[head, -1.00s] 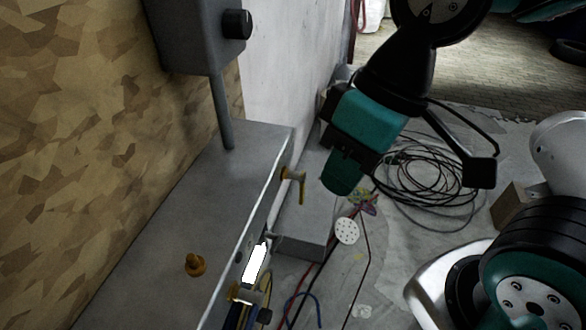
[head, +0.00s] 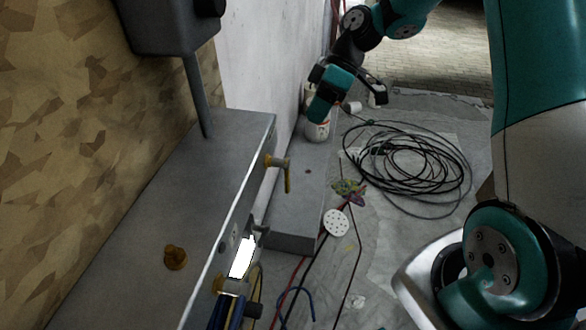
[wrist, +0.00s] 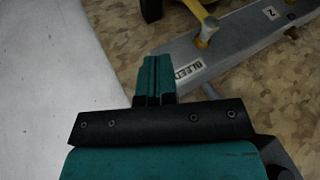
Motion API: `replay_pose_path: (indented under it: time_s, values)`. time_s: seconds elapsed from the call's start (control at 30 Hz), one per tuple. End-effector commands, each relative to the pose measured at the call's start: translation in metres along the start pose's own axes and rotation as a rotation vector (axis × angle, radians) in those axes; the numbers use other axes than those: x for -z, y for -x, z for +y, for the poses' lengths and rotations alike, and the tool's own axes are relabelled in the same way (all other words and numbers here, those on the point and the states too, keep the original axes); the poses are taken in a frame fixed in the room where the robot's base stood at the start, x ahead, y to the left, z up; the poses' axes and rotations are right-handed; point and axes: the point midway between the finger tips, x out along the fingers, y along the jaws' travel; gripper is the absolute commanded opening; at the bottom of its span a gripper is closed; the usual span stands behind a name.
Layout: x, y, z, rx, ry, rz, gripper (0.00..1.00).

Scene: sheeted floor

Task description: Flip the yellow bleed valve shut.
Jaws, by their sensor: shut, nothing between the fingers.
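In the wrist view, a yellow fitting with a pale metal end (wrist: 207,30) stands on a grey panel beside a label reading BLEED (wrist: 188,70). My gripper (head: 321,112) is beyond and above the valve in the head view, apart from it. In the wrist view its teal fingers (wrist: 157,66) are together and empty, with their tips left of the label. Whether they touch the panel cannot be told.
The grey box (head: 130,235) carries a brass knob (head: 175,257) on top. Hoses (head: 232,312) hang at its lower front. A lower grey block (head: 300,205), a white container (head: 318,130) and coiled black cable (head: 410,160) lie beyond. A grey housing (head: 172,25) hangs above.

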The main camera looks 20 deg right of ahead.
Motion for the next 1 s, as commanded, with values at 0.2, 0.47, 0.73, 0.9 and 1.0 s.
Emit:
replay_pose_path:
  time_s: [0.2,0.47,0.73,0.9,1.0]
  values:
    - [-0.007,-0.001,0.011,0.009,0.02,0.012,0.0]
    - [-0.006,-0.004,0.01,0.01,0.018,0.011,0.0]
    - [-0.005,-0.042,0.008,0.015,0.018,0.009,0.0]
    - [-0.005,-0.08,0.007,0.015,0.017,0.007,0.0]
    - [-0.005,-0.1,0.008,0.013,0.018,0.008,0.0]
